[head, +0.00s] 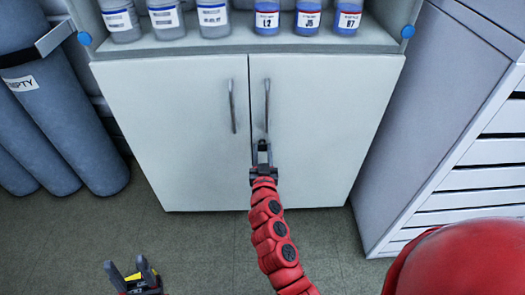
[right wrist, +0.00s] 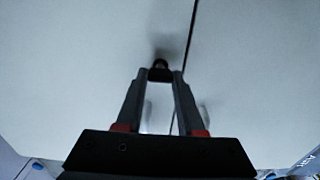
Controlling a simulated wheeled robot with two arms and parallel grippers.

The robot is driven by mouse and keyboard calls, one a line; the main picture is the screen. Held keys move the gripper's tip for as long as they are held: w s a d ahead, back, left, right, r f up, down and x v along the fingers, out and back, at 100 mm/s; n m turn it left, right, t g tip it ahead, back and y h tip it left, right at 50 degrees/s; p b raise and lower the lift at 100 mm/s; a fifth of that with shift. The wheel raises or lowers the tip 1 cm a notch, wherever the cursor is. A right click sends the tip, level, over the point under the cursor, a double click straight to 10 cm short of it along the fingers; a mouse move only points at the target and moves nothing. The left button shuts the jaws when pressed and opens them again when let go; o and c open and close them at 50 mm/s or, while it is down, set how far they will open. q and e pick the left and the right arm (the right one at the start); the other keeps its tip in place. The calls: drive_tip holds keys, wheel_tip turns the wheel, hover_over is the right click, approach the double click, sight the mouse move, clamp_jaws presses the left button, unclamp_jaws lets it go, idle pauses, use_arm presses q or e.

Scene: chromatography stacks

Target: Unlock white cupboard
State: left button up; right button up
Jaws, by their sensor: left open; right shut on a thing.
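The white cupboard (head: 195,130) has two closed doors with a vertical handle on each side of the middle seam, the left handle (head: 232,106) and the right handle (head: 267,103). My right gripper (head: 263,146) is at the right door, just below the right handle and beside the seam. In the right wrist view, my right gripper (right wrist: 160,72) has its fingertips closed around a small dark key-like piece (right wrist: 160,63) at the door face. The lock itself is hidden by the fingertips. My left gripper (head: 128,274) is open and empty, low at the left above the floor.
An open shelf (head: 245,42) above the doors holds several bottles with grey or blue contents. Grey gas cylinders (head: 55,120) stand at the left. A grey cabinet (head: 435,110) with drawers stands close at the right. The floor before the cupboard is clear.

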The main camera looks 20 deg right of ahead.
clamp_jaws()
drive_tip(key=shift+n, duration=0.3)
drive_tip(key=n, duration=0.2)
drive_tip(key=shift+a+n+b, duration=0.15)
drive_tip(key=shift+n+b, duration=0.2)
drive_tip(key=shift+n, duration=0.05)
drive_tip(key=n, duration=0.4)
drive_tip(key=shift+n, duration=0.3)
drive_tip(key=n+p, duration=0.1)
drive_tip(key=n, duration=0.3)
drive_tip(key=shift+w+a+n, duration=0.1)
drive_tip(key=shift+n, duration=0.2)
drive_tip(key=n+p, duration=0.1)
drive_tip(key=n, duration=0.4)
drive_tip(key=shift+f, duration=0.2)
drive_tip(key=shift+n, duration=0.3)
